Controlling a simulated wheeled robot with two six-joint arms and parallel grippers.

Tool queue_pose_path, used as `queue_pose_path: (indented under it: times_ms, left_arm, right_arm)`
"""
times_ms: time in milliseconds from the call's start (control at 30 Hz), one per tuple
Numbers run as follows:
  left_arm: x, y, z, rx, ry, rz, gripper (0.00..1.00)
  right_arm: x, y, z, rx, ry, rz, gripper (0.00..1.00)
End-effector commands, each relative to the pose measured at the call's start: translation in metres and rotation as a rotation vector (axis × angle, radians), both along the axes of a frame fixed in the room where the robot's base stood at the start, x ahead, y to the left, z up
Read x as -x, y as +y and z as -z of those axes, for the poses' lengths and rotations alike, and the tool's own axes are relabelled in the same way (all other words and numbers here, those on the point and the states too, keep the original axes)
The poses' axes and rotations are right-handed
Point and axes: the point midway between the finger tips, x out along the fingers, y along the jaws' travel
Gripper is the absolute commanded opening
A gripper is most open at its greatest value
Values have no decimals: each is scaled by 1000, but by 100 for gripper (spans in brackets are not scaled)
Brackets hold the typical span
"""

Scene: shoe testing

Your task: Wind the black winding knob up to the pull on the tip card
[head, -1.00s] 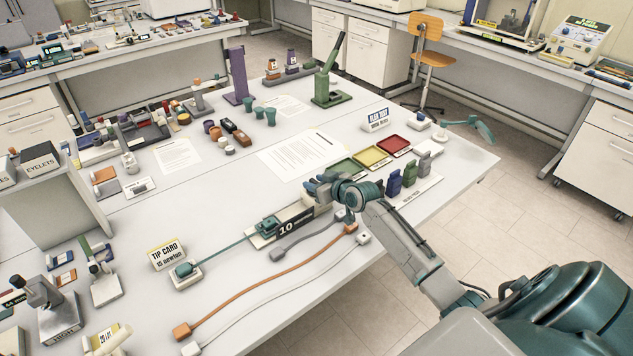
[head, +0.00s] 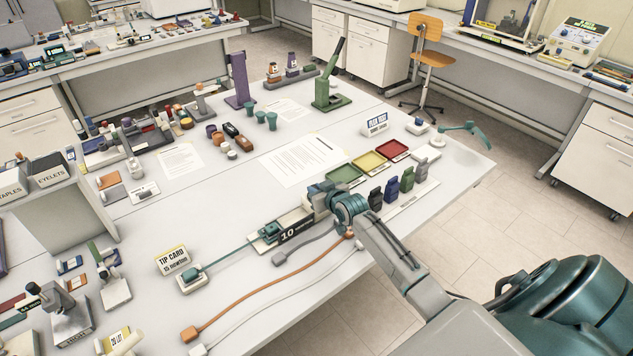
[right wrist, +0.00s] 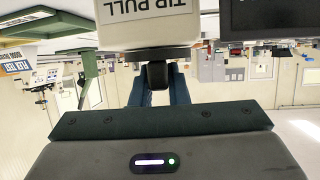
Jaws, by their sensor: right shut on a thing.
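The tip card (head: 173,260) stands at the left of the bench and reads 15 newton. The tip-pull device (head: 297,224) shows 10 on its dark face. In the right wrist view its label panel (right wrist: 146,8) reads TIP PULL. A taut teal cord (head: 228,255) runs from its teal clamp to a teal piece on a pale block (head: 191,279) by the card. My right gripper (head: 318,195) is at the device's right end. It is shut on the black winding knob (right wrist: 157,75), which sits between its fingers (right wrist: 158,88). My left gripper is out of view.
Orange (head: 262,284) and white (head: 278,303) laces and a grey one lie in front of the device. Dark, blue and green upright pieces (head: 391,190) stand close right of my gripper. Coloured trays (head: 369,161) lie behind. Paper sheets cover the bench middle.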

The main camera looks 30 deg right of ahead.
Motion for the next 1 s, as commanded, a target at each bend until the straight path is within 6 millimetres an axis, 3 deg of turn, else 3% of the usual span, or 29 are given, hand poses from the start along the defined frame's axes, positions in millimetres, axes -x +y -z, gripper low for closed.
queue_pose_path:
  times_ms: [300,700,733,833,1000]
  left_arm:
    - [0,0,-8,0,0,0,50]
    - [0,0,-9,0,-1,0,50]
    - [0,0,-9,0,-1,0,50]
    - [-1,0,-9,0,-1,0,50]
    - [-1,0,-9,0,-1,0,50]
  right_arm:
    - [0,1,0,1,-1,106,0]
    - [0,0,1,0,-4,121,0]
    - [0,1,1,0,-3,121,16]
    - [0,0,1,0,-3,121,36]
    - [0,0,0,1,-4,120,36]
